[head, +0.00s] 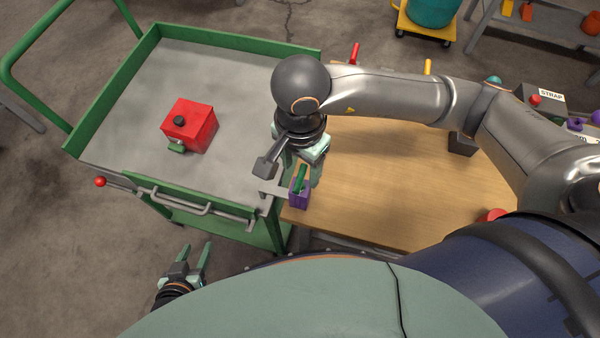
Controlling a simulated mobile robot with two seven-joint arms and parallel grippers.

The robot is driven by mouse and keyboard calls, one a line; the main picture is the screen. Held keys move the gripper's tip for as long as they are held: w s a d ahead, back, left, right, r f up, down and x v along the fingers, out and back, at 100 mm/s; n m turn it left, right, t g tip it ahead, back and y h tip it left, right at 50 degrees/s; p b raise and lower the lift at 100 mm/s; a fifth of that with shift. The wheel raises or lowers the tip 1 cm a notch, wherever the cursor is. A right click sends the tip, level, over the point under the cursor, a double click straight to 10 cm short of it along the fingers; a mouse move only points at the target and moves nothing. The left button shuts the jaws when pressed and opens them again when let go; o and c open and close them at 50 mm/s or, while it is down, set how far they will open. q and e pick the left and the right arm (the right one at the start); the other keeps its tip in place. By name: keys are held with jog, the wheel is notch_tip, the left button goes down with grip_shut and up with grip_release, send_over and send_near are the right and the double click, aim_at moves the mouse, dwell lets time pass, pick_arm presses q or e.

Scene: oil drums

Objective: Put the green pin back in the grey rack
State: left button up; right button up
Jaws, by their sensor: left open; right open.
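A dark green upright piece (301,178), which looks like the green pin, stands in or just behind a small purple block (299,196) at the table's left end. My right gripper (302,172) points down over it with jaws open, one finger on each side; I cannot tell whether they touch it. My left gripper (196,254) is open and empty at the lower left, in front of the green cart. I cannot make out the grey rack for certain; a dark grey block (462,143) on the table is partly hidden by my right arm.
A green-framed cart (235,75) holds a red box (190,124) with a black cap. The wooden table (385,190) has a clear middle. Red (354,52) and yellow (428,66) pieces stand along its far edge. A dark "STRAP" box (543,97) sits at the right.

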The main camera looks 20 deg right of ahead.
aim_at(300, 177)
jog(key=shift+f, duration=2.65)
jog(key=shift+c, duration=0.3)
grip_shut()
